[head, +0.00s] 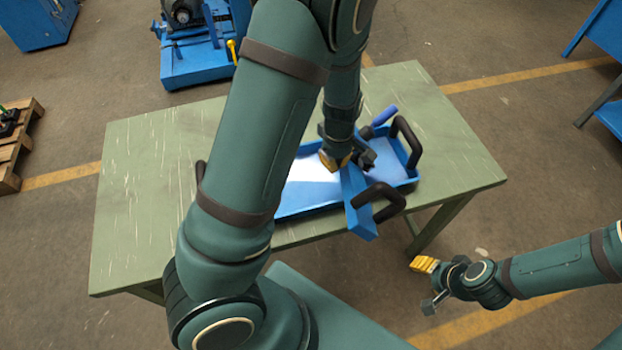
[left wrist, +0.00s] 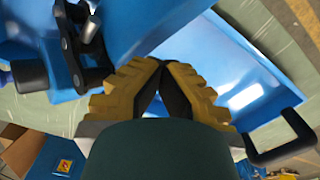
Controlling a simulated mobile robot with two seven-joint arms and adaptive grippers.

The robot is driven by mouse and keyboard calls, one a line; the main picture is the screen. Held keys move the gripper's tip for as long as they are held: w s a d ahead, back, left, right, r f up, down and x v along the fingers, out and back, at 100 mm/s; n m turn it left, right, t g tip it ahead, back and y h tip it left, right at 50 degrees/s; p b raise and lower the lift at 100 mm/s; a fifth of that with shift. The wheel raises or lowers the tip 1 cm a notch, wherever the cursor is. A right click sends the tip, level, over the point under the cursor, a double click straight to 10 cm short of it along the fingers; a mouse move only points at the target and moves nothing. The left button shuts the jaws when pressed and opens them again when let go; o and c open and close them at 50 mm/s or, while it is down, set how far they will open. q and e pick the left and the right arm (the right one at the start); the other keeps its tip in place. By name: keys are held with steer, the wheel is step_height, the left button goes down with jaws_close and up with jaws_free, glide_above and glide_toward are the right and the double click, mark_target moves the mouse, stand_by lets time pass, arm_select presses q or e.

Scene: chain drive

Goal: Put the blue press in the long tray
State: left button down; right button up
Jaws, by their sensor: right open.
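The blue press (head: 361,209) lies across the right part of the long tray. Its bar slants over the front rim, and a lever with a blue grip (head: 385,116) points to the back. The long blue tray (head: 290,208) has black handles and is partly hidden by my left arm. My left gripper (head: 335,160) is at the press. In the left wrist view its fingertips (left wrist: 157,64) come together against blue surfaces; whether the press is between them is unclear. The press's dark linkage (left wrist: 85,45) shows at the left there. My right gripper (head: 428,283) is open and empty.
The pale green table (head: 130,220) has bare room to the left of and behind the tray. My right gripper is off the table, past its front right edge. A blue machine (head: 185,62) stands on the floor behind, and a wooden pallet (head: 15,150) is at the left.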

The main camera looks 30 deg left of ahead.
arm_select(q)
steer(key=a+n, duration=0.1)
steer(key=n, duration=0.3)
steer(key=a+n+p, duration=0.1)
steer(key=n, duration=0.4)
steer(key=w+a+n, duration=0.1)
steer(key=a+n, duration=0.1)
steer(key=n, duration=0.2)
steer(key=shift+n, duration=0.4)
